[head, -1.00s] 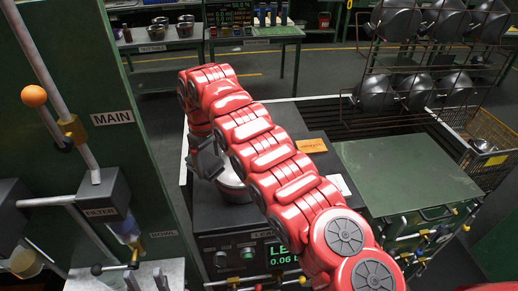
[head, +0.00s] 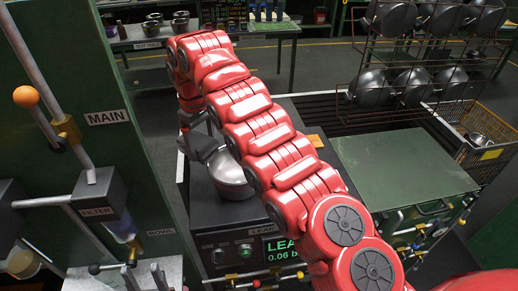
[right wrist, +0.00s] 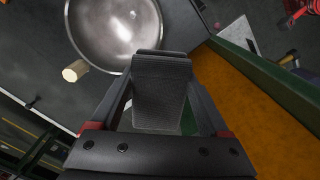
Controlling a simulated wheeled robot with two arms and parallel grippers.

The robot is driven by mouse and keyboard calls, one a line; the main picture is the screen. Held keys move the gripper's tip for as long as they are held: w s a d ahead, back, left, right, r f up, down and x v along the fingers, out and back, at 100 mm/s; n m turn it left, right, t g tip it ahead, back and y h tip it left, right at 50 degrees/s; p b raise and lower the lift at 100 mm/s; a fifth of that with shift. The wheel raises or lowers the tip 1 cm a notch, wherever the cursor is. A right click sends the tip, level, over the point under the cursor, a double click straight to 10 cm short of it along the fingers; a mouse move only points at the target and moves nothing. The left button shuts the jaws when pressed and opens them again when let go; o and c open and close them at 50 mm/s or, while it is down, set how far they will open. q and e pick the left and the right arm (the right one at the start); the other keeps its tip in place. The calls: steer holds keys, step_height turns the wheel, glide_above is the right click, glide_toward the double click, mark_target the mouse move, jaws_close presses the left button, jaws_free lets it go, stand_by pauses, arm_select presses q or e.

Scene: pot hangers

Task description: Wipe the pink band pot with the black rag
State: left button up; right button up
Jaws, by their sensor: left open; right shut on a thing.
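A silver metal pot (head: 231,178) stands on the dark top of the test unit, partly behind my red right arm. It also shows at the top of the right wrist view (right wrist: 115,35); I see no pink band on it. My right gripper (head: 196,142) is just left of and beyond the pot in the head view. It is shut on a dark, folded-looking piece (right wrist: 161,92), apparently the black rag, though its edges blend with the dark fingers. This piece overlaps the pot's rim in the right wrist view; contact cannot be told. My left gripper is not in view.
The test unit has a green display (head: 283,250). A green-topped cabinet (head: 400,165) stands right of it, with a rack of pans (head: 420,85) behind. A panel with pipes and a filter box (head: 97,200) borders the left. A cream peg (right wrist: 75,71) is near the pot.

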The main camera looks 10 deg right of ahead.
step_height(320, 180, up, 6)
steer(key=p, duration=0.5)
stand_by(0.5)
